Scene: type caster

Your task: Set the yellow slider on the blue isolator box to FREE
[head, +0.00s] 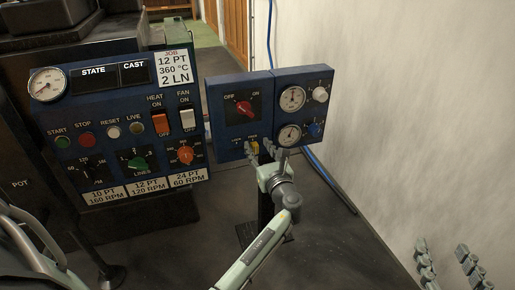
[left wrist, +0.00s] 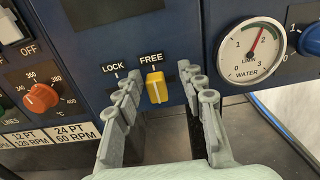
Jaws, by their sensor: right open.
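The slider also shows in the head view (head: 254,147), partly hidden. My left gripper (left wrist: 162,78) is open, one finger on each side of the slider, with a gap visible on both sides. It is at the box's lower edge in the head view (head: 266,149). My right gripper (head: 446,263) is open at the lower right, away from the box.
A blue control panel (head: 100,105) with switches and knobs stands left of the box. A gauge panel (head: 303,103) with a water gauge (left wrist: 251,51) adjoins it on the right. A blue cable (head: 330,180) runs along the white wall.

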